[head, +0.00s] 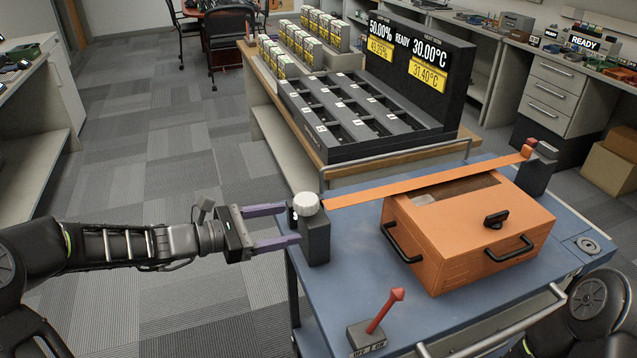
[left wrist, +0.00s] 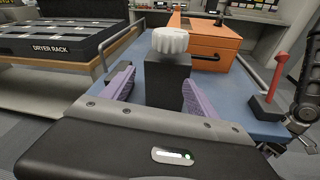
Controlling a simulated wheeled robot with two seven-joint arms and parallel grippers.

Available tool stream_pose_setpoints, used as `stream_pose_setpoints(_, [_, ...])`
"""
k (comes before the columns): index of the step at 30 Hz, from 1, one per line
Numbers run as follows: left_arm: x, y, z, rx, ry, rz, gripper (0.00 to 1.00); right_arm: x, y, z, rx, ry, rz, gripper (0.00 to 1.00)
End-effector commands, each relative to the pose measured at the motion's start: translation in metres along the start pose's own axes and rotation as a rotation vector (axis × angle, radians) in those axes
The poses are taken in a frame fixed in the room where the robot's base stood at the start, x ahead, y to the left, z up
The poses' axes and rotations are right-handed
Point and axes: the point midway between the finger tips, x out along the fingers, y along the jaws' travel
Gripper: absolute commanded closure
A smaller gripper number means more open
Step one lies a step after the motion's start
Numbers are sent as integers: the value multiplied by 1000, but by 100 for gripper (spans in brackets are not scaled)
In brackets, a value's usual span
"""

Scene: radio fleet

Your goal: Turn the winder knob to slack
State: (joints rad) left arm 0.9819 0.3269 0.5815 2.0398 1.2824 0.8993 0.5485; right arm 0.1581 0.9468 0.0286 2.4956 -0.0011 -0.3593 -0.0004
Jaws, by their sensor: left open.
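The winder knob (head: 305,203) is white and ribbed and sits on top of a black post (head: 316,240) at the left corner of the blue table. It also shows in the left wrist view (left wrist: 171,40), with the post (left wrist: 168,80) below it. My left gripper (head: 292,224) is open, with purple fingers. The fingers (left wrist: 158,90) point at the post from the left, one on each side, below the knob; I cannot tell whether they touch. An orange strap (head: 425,180) runs from the winder to a black post (head: 537,168) at the right. My right gripper is out of view.
An orange box (head: 465,245) with black handles stands on the blue table (head: 345,275). A red lever (head: 385,311) on a grey base stands near the front edge. A black dryer rack (head: 350,115) stands behind. Floor left of the table is free.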

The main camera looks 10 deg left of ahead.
Motion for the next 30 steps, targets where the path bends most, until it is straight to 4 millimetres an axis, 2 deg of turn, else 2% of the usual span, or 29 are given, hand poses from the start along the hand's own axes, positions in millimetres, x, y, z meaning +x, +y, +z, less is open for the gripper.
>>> stream_pose_setpoints(1, [0, 3, 18, -58, -79, 1, 32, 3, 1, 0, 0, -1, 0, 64])
stream_pose_setpoints(3, [-3, 4, 37, -120, -158, -7, 32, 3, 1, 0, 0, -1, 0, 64])
stream_pose_setpoints(6, [-5, 0, 49, -167, -207, -31, 32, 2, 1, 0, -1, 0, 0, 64])
stream_pose_setpoints(20, [2, -2, 49, -179, -205, -37, 32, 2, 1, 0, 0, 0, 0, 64])
stream_pose_setpoints(30, [48, -3, 59, -179, -205, -38, 32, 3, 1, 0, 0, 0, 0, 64])
